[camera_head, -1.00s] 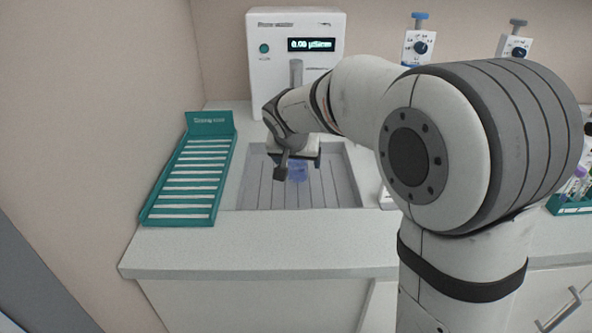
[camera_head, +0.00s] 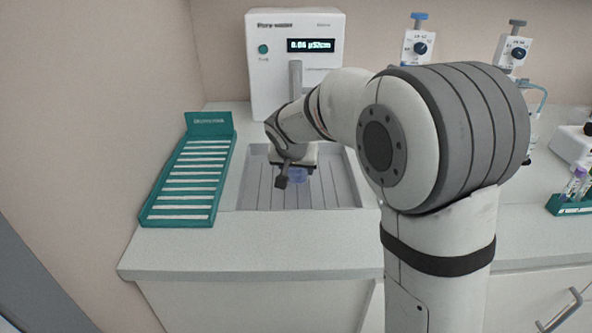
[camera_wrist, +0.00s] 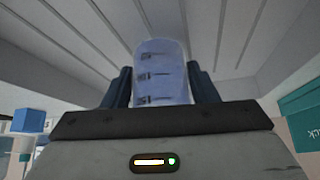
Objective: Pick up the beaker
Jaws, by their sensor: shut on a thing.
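The beaker is clear with a blue tint. In the head view the beaker (camera_head: 298,175) shows below my gripper (camera_head: 292,168), over the grey ribbed tray (camera_head: 335,190). In the wrist view the beaker (camera_wrist: 162,72), with dark graduation marks on its side, stands between the two dark fingers of my gripper (camera_wrist: 160,88). The fingers are shut on it. My wrist hides part of the beaker in the head view, and I cannot tell whether its base touches the tray.
A white meter (camera_head: 272,80) with a lit display stands behind the tray. A teal slotted rack (camera_head: 178,205) lies to the left. Dispensers with a blue top (camera_head: 421,22) and a grey top (camera_head: 519,27) stand at the back right. The front counter (camera_head: 260,243) is clear.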

